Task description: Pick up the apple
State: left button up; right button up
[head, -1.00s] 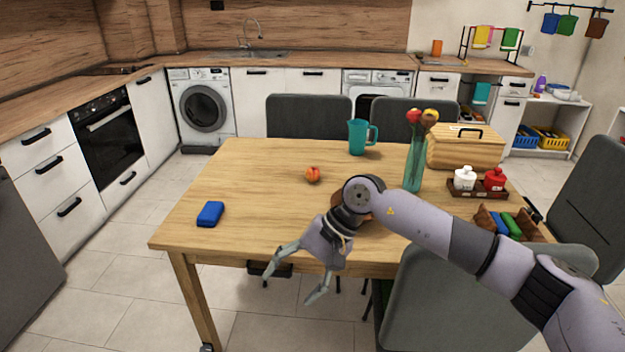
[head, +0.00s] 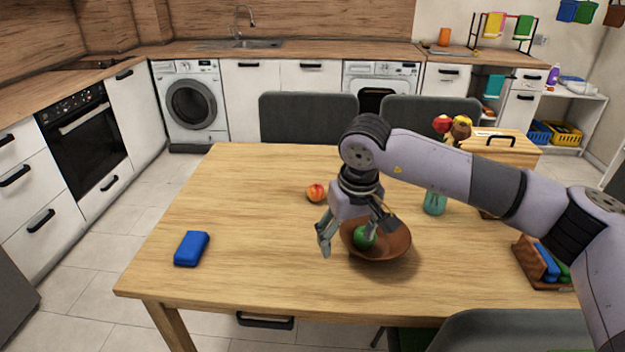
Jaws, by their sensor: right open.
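A green apple (head: 363,238) sits in a brown bowl (head: 395,244) on the wooden table; fingers partly hide it. My right gripper (head: 348,238) is open, pointing down over the left side of the bowl. One finger is outside the bowl's left rim, and the other is over the bowl close to the apple. I cannot tell whether it touches the apple. My left gripper is not in view.
A red-orange fruit (head: 316,193) lies on the table (head: 260,200) behind the gripper. A blue block (head: 191,248) lies at the left. A teal vase (head: 434,202) with flowers, a wooden box (head: 507,143) and a brown holder (head: 530,262) stand to the right.

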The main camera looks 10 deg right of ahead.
aim_at(315, 193)
jog(key=i, duration=1.2)
